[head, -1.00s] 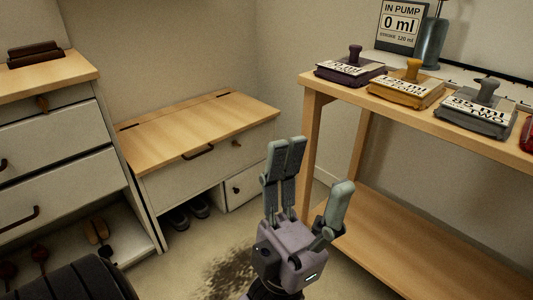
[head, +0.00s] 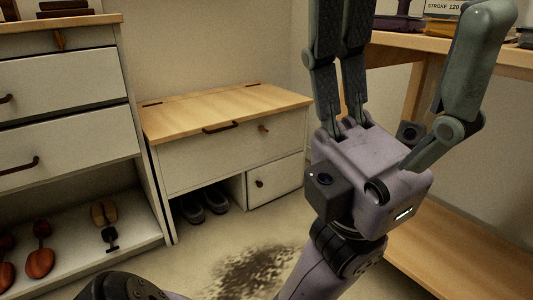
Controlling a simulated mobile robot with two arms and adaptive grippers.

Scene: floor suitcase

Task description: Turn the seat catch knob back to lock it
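The seat is a low white bench with a hinged wooden lid (head: 225,112); the lid lies shut. The seat catch knob (head: 264,128) is a small brown knob at the right of the front panel, just under the lid edge. Its turn angle is too small to tell. A dark lid handle (head: 222,127) is left of it. My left gripper (head: 415,25) is raised close to the camera, right of the seat, its fingers pointing up. It is open and empty, apart from the knob. My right gripper is out of view.
A small door with a knob (head: 259,184) is below the seat, beside dark shoes (head: 205,203). A white drawer cabinet (head: 70,100) stands left, with shoe trees (head: 40,258) at its base. A wooden table (head: 405,42) stands right. The floor before the seat has a dark stain (head: 258,272).

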